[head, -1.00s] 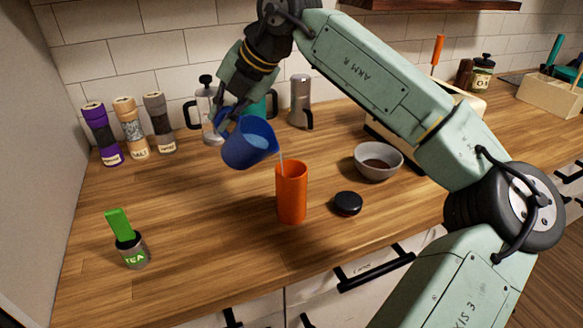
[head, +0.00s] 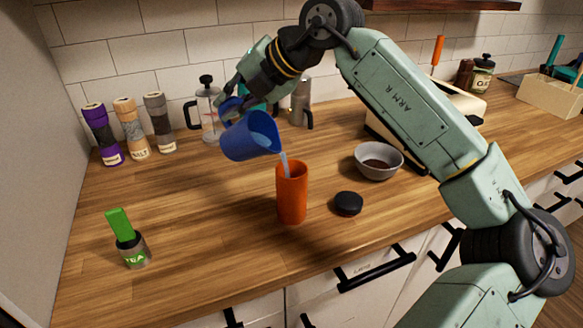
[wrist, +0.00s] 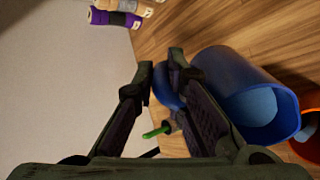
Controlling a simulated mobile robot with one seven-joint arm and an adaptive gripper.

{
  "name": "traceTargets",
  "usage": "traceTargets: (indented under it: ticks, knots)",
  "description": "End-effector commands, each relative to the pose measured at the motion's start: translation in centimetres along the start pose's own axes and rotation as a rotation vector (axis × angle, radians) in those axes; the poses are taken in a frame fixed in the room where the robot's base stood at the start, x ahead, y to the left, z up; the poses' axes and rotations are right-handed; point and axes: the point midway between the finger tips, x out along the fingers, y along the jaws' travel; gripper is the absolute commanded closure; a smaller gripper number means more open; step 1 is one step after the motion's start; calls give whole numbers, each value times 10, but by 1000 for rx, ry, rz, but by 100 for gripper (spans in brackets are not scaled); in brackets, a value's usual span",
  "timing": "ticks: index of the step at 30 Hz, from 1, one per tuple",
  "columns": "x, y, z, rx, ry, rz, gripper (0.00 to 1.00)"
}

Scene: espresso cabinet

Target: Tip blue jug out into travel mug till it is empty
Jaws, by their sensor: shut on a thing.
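The blue jug (head: 249,137) is held above the counter, tilted well over with its lip to the right. Pale liquid shows inside it, and a stream runs from the lip down into the travel mug. The orange travel mug (head: 291,196) stands upright and open on the counter below the lip. My gripper (head: 226,112) is shut on the jug's handle at its left side. In the wrist view the jug (wrist: 230,80) is at the right of the fingers (wrist: 165,90), and part of the mug's orange rim (wrist: 308,125) shows at the right edge.
A black lid (head: 348,204) and a grey bowl (head: 379,162) with dark contents are right of the mug. A tea tin (head: 132,250) with a green handle stands front left. A French press (head: 208,112) and several grinders (head: 131,128) stand behind. The front middle counter is clear.

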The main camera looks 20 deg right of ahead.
Motion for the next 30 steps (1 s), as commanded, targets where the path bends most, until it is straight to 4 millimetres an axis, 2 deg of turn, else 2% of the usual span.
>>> traceTargets:
  ticks: [30]
  knots:
    - [-28, 3, 1, 1, -60, 209, 100]
